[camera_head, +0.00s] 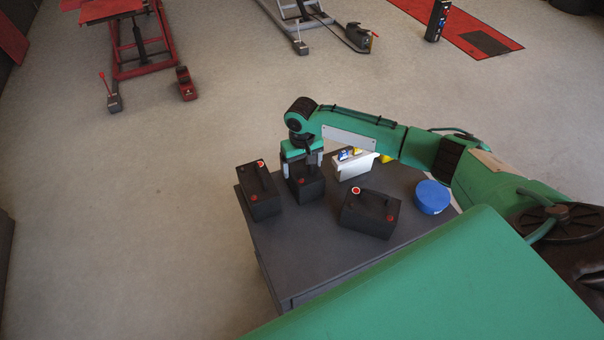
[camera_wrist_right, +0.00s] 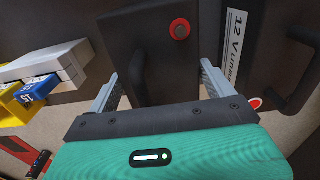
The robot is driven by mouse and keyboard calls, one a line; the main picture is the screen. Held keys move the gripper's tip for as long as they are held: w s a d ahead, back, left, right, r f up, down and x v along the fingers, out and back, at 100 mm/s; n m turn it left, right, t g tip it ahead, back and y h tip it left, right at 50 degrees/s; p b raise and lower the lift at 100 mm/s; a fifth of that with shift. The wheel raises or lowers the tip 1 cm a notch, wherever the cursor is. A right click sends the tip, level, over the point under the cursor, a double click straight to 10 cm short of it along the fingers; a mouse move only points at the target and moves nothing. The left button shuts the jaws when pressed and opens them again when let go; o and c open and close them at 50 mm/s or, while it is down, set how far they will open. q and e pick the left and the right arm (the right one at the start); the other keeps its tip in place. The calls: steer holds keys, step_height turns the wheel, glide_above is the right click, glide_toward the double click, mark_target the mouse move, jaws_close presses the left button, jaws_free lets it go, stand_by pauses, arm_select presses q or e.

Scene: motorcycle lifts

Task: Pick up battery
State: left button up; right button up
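Three black batteries with red terminal caps stand on a dark grey cabinet top (camera_head: 300,247): the left battery (camera_head: 262,197), the middle battery (camera_head: 306,188) and the right battery (camera_head: 369,214). My right gripper (camera_head: 303,172) is over the middle battery, pointing down. In the right wrist view, the fingers of my right gripper (camera_wrist_right: 158,75) are spread, with the middle battery (camera_wrist_right: 150,28) and its dark handle between and beyond them. Gaps show beside the handle; contact cannot be told. Another battery with a "12 V" label (camera_wrist_right: 240,55) is at the right there. My left gripper is not in view.
A white bin (camera_head: 354,167) with blue and yellow items stands just right of my gripper. A blue round container (camera_head: 432,197) is at the cabinet's right. A red lift (camera_head: 140,40) and a grey lift (camera_head: 290,25) stand farther back. The floor left is clear.

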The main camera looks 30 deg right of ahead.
steer(key=c, duration=1.4)
steer(key=shift+w+r, duration=0.1)
steer(key=shift+c, duration=0.8)
steer(key=shift+r, duration=0.1)
